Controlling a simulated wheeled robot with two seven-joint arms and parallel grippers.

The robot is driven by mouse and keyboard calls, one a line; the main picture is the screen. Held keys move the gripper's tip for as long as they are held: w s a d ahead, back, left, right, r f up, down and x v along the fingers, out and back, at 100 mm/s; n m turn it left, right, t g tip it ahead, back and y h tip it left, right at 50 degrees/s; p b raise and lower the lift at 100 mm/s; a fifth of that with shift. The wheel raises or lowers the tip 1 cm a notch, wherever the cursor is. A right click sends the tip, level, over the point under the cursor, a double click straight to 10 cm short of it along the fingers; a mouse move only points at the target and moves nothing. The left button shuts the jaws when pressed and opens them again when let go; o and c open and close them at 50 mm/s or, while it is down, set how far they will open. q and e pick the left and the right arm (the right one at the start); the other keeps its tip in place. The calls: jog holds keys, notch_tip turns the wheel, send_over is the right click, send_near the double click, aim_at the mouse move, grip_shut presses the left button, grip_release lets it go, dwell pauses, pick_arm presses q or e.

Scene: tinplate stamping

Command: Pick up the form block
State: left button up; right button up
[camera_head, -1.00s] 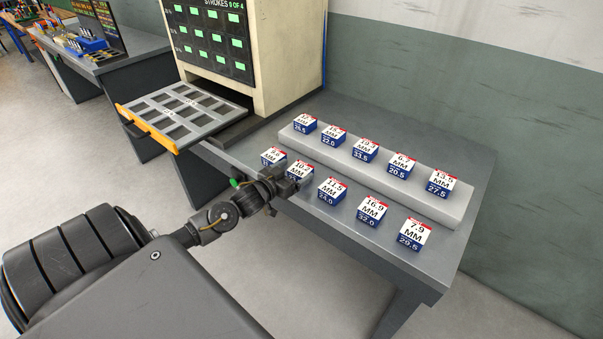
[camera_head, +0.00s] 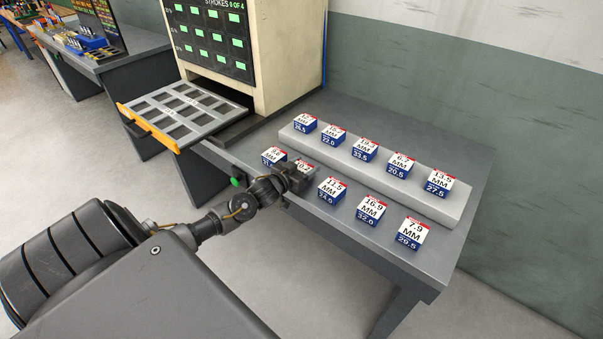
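Several form blocks, white on top with a red strip and a blue front, stand in two rows on the grey table. In the front row, my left gripper (camera_head: 298,179) is at the second block from the left (camera_head: 304,166), covering most of it. I cannot tell whether its fingers are open or shut, or touch that block. Beside it stand the leftmost front block (camera_head: 273,156) and the 11.5 MM block (camera_head: 332,190). Further right are the 16.9 MM block (camera_head: 371,208) and the 7.9 MM block (camera_head: 411,233). My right gripper is not in view.
A raised grey step (camera_head: 457,207) at the back of the table (camera_head: 437,262) carries the second row of blocks, including the 13.5 MM block (camera_head: 438,184). A slotted tray (camera_head: 213,124) with an orange front edge sticks out of the beige machine (camera_head: 282,50) at the left.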

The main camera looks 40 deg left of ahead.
pick_arm(q)
jog(key=c, duration=0.6)
jog(key=shift+r, duration=0.15)
jog(key=shift+r, duration=0.55)
jog(key=s+a+r+b, duration=0.2)
jog(key=s+a+r, duration=0.7)
jog(key=s+r, duration=0.1)
jog(key=shift+s+a+r, duration=0.2)
jog(key=shift+r, duration=0.7)
jog(key=shift+f, duration=0.15)
